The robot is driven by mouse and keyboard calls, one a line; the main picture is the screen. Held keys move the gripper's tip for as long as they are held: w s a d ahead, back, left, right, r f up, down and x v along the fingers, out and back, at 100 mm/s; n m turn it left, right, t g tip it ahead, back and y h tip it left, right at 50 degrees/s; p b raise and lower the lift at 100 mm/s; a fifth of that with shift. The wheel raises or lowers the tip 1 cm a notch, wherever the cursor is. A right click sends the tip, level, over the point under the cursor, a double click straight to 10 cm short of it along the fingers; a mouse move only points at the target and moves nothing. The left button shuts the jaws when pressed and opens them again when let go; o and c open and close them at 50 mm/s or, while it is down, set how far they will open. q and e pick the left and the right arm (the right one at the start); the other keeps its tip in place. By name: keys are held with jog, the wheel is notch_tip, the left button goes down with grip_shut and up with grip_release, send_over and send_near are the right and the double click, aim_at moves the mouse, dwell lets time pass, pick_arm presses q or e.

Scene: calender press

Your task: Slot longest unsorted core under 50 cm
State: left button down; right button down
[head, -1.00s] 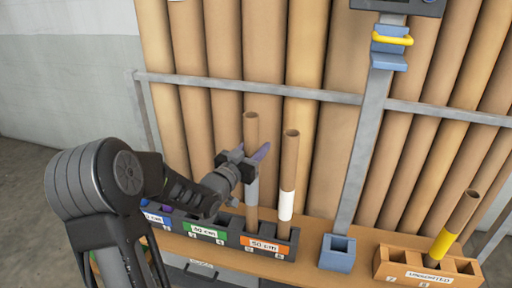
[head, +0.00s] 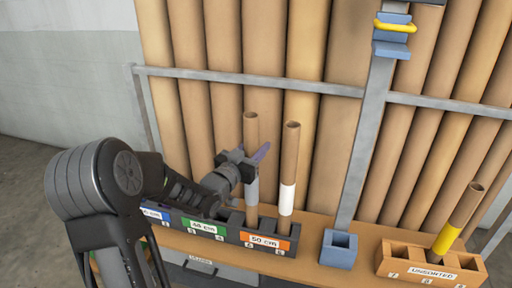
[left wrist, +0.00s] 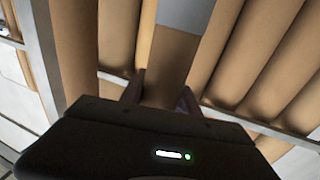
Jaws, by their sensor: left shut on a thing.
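My left gripper (head: 246,160) is shut on a brown cardboard core with a grey band (head: 252,191). The core stands upright, its lower end at the 50 cm section of the dark sorting rack (head: 225,241); I cannot tell whether it rests on the slot floor. In the left wrist view the core (left wrist: 171,75) runs between the fingers, its grey band (left wrist: 184,12) at the top. A white-banded core (head: 290,155) stands in the slot just right of it. A yellow-banded core (head: 463,209) leans right in the orange UNSORTED rack (head: 394,266). My right gripper is out of view.
A blue-grey measuring post (head: 362,160) with a blue foot cup and yellow-handled slider (head: 393,27) stands between the racks. Large brown rolls (head: 340,150) stand behind a grey rail (head: 240,80). Wooden bench top (head: 308,248) shows between the racks.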

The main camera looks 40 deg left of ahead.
pick_arm(q)
jog(key=shift+f+b, duration=0.3)
jog(key=shift+f, duration=0.05)
jog(key=c, duration=0.8)
grip_release()
jog(key=shift+s, duration=0.1)
jog(key=s, duration=0.7)
jog(key=shift+s+d+f, duration=0.15)
jog(key=shift+s+d, duration=0.2)
